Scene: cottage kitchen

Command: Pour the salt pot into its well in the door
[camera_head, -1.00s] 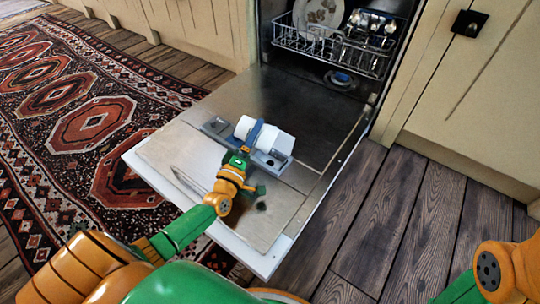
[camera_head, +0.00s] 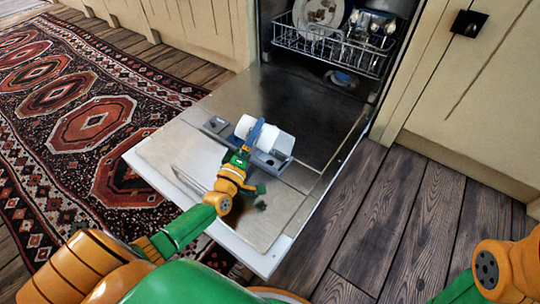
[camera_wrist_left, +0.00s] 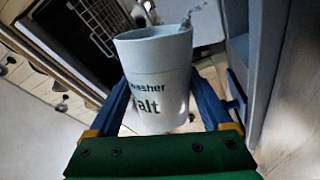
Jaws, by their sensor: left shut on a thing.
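The salt pot (camera_head: 281,142) is white and lies tipped onto its side above the open dishwasher door. In the left wrist view the pot (camera_wrist_left: 158,85) shows dark lettering that ends in "alt", and pale bits show at its rim on the right. My left gripper (camera_head: 257,136) is shut on the pot, with blue fingers on both sides of it in the wrist view. A grey fitting (camera_head: 215,126) in the door shows beside and under the pot. My right gripper is out of view.
The dishwasher door (camera_head: 190,155) lies open and flat. The lower rack (camera_head: 290,40) holds a plate and cutlery inside the machine. A patterned rug (camera_head: 60,125) lies to the left, and bare wooden floor (camera_head: 400,220) to the right.

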